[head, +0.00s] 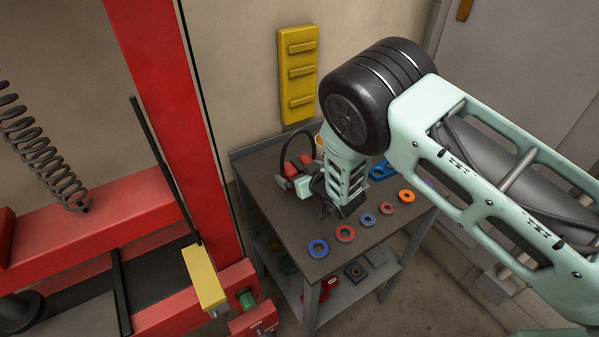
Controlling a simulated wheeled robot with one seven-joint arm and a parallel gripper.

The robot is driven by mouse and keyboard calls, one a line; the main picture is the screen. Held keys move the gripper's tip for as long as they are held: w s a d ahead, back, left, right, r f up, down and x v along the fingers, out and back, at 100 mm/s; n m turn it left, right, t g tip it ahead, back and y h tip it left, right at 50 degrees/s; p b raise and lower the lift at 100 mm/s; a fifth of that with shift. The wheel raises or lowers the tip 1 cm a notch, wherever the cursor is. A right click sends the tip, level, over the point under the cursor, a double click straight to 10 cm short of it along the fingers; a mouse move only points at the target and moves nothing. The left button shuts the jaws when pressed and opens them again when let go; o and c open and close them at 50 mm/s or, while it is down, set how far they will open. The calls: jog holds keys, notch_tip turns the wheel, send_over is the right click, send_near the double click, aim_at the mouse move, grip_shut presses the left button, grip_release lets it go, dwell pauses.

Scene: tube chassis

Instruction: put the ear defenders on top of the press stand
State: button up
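The ear defenders (289,170), red cups with a black headband, show just left of my gripper above the grey table's far left part. My wrist hides part of them, and I cannot tell whether they rest on the tabletop or are held. My gripper (328,207) points down over the table, close beside the ear defenders. Its fingers are small, dark and partly hidden, so I cannot tell whether they are open or shut. A tall red press frame (165,100) stands at the left; I cannot tell whether it or the grey table (290,235) is the press stand.
Several red, blue and orange rings, such as a blue one (318,248), lie along the table's front. A lower shelf holds more items. A yellow rack (298,75) hangs on the wall. A coil spring (40,150) and a yellow block (204,277) are at the press frame.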

jog(key=shift+r, duration=0.15)
jog(key=b+v, duration=0.2)
jog(key=v, duration=1)
jog(key=s+d+r+g+h, duration=0.2)
jog(key=s+r, duration=0.4)
jog(key=s, duration=0.4)
jog(key=s+d+r+g+h, duration=0.2)
jog(key=s+d+r+g, duration=0.3)
jog(key=s, duration=0.4)
jog(key=s+d+r+n+g+h, duration=0.1)
jog(key=s+d+r+g+h, duration=0.2)
jog(key=s+r, duration=0.4)
jog(key=s+g, duration=0.1)
jog(key=s, duration=0.2)
jog(key=shift+s+d+r, duration=0.25)
jog(key=shift+s+r, duration=0.1)
